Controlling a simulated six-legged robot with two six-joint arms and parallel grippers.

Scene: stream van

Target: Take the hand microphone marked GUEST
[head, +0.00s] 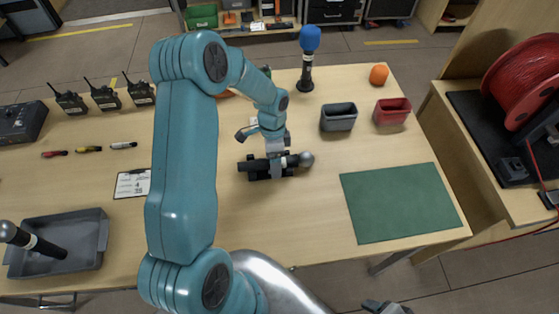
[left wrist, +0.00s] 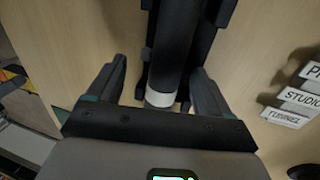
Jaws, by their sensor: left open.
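A hand microphone with a silver ball head (head: 306,159) and a black handle (head: 252,165) lies across a low black cradle (head: 258,176). My left gripper (head: 275,162) is over its middle. In the left wrist view, the open fingers of my left gripper (left wrist: 156,92) stand either side of the dark handle (left wrist: 177,45), near its pale band (left wrist: 160,98). I cannot read GUEST on it. Another microphone (head: 32,240) leans in a grey tray (head: 101,235) at the left. A blue-topped microphone (head: 310,40) stands upright at the back. A dark part at the bottom edge looks like my right gripper (head: 386,307).
Grey (head: 338,124) and red (head: 392,117) bins, an orange ball (head: 379,74) and a green mat (head: 400,202) are on the right. Radios (head: 104,98), markers (head: 88,149) and a clipboard (head: 132,183) are on the left. Label signs (left wrist: 305,88) show in the wrist view.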

